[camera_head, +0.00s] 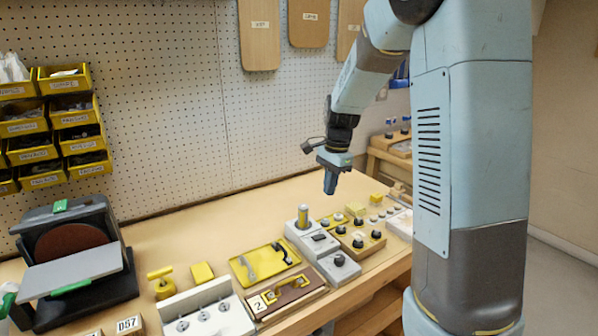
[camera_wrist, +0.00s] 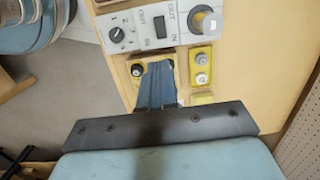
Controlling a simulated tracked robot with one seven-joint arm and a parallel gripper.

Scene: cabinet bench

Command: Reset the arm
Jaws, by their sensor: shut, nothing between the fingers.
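My gripper (camera_head: 330,184) hangs from my arm above the bench (camera_head: 160,236), pointing down. Its blue fingers are together and empty.
A yellow tray (camera_head: 247,276) with handles and a sander (camera_head: 75,262) are further left. Yellow bins (camera_head: 76,110) hang on the pegboard (camera_head: 160,90). Air around the gripper looks clear.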

